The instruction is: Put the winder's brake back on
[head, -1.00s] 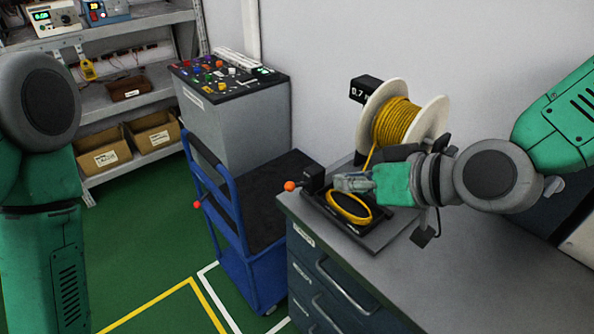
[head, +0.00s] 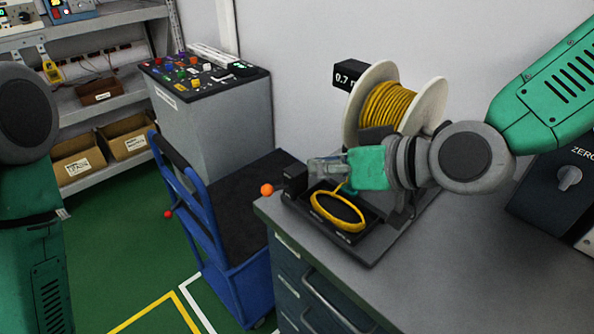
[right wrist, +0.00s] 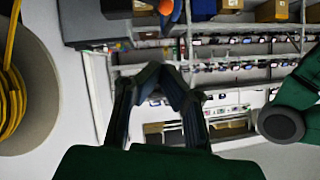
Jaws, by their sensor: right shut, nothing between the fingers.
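The winder stands on the grey bench, with a white spool (head: 437,103) of yellow wire (head: 388,104) and a yellow coil (head: 338,211) in a black tray (head: 350,236). An orange ball knob (head: 267,190) sticks out left of a black block (head: 295,180) at the winder's left end; it looks like the brake's handle. The knob shows at the top of the right wrist view (right wrist: 165,7). My right gripper (head: 312,169) is shut and empty, just right of the block and above the coil; I cannot tell whether it touches the block. My left gripper is out of view.
A blue trolley (head: 215,240) stands left of the bench, with a grey button console (head: 215,115) behind it. Shelves (head: 112,109) with boxes are at the back left. A dark panel marked ZERO (head: 540,195) is at the right. The bench front is clear.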

